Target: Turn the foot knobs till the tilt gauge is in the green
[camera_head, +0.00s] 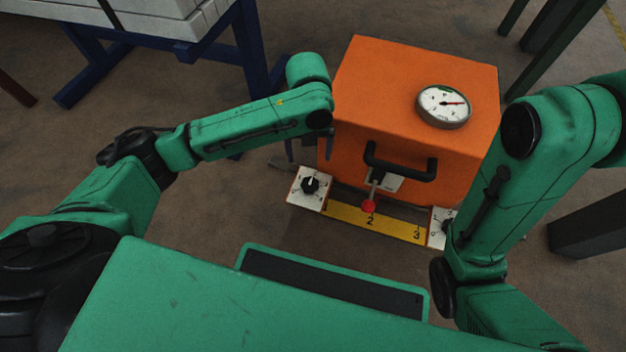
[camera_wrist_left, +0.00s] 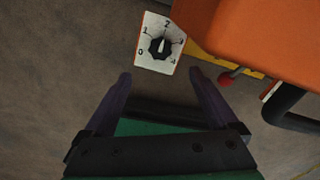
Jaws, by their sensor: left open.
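An orange box (camera_head: 400,75) has a round tilt gauge (camera_head: 444,106) on top. The gauge's needle points right; a small green mark shows near the top of its face. A black left foot knob (camera_head: 310,185) sits on a white numbered plate; in the left wrist view this knob (camera_wrist_left: 160,48) has its white pointer near 2. A right foot knob (camera_head: 448,224) is partly hidden behind my right arm. My left gripper (camera_head: 306,155) is open and empty; in the left wrist view its fingertips (camera_wrist_left: 161,75) are apart, just short of the knob plate. My right gripper is not in view.
A yellow numbered strip (camera_head: 345,215) runs along the box's front, with a red-ball lever (camera_head: 368,206) over it. A black handle (camera_head: 400,172) sticks out of the front face. A blue-legged table (camera_head: 250,45) stands at the back left. Dark posts stand at the right.

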